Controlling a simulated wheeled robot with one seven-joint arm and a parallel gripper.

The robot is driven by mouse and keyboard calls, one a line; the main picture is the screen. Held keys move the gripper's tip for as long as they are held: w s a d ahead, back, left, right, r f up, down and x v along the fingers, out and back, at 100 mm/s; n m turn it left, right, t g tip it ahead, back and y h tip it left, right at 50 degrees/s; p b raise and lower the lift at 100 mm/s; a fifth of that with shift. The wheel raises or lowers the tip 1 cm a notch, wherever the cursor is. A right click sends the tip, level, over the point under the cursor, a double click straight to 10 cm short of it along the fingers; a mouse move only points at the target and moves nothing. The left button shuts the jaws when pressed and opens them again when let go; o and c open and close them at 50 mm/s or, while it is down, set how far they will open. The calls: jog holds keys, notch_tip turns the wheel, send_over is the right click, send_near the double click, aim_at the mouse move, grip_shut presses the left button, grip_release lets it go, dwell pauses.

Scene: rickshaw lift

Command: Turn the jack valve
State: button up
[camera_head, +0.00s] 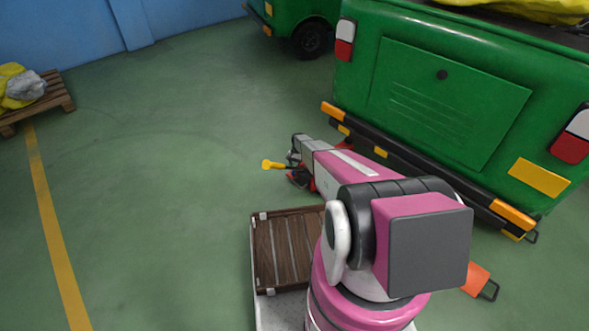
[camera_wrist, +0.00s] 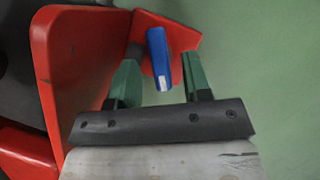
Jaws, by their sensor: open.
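The jack shows as a red body (camera_wrist: 80,55) on the left of the wrist view, with a flat red piece behind the valve. The blue valve (camera_wrist: 159,55) is a short bar with a pale edge. My gripper (camera_wrist: 159,66) is open, with one green finger on each side of the valve. A gap shows on the right; contact on the left cannot be told. In the head view my gripper (camera_head: 296,152) is low by the van's rear bumper, beside the partly hidden red and dark jack (camera_head: 298,178). The valve is not discernible there.
A yellow-tipped piece (camera_head: 272,164) sticks out left of the jack. The green vehicle (camera_head: 440,95) and its dark bumper (camera_head: 400,160) stand close on the right. A brown slatted crate (camera_head: 280,250) is in front. Open floor lies left, with a pallet (camera_head: 40,105) far off.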

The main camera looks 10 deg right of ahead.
jog(key=v, duration=1)
jog(key=o, duration=0.6)
jog(key=shift+o, duration=0.2)
jog(key=s+a+n+t+h, duration=0.2)
jog(key=a+n+h, duration=0.4)
jog(key=n, duration=1.2)
jog(key=x, duration=1.1)
jog(key=shift+s+f, duration=0.1)
jog(key=shift+f, duration=0.2)
jog(key=c, duration=0.7)
